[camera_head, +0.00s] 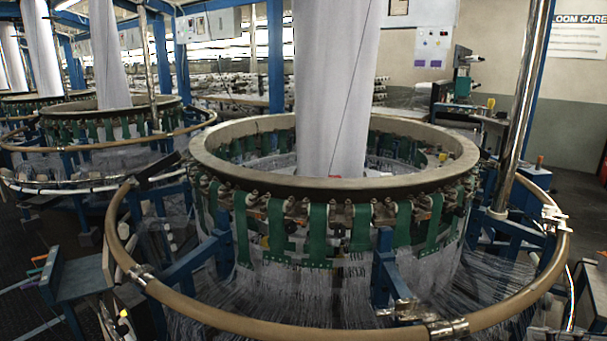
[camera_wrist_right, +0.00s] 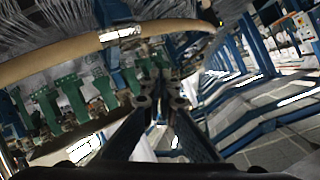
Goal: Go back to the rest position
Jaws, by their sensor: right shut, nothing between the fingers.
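My right gripper (camera_wrist_right: 161,100) shows in the right wrist view as two dark fingers rising from the bottom edge. Its fingertips are close together and nothing is held between them. The circular loom's tan tube ring (camera_wrist_right: 60,52) and green straps (camera_wrist_right: 73,100) lie beyond and to the left of the fingers in that view. I cannot make out either gripper clearly in the head view. My left gripper is not seen.
A large circular loom (camera_head: 225,172) fills the middle of the head view, with white fabric (camera_head: 335,90) rising from it. Its outer tube ring (camera_head: 240,325) spans the foreground. A steel post (camera_head: 522,110) stands at right. Another loom (camera_head: 110,122) stands back left.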

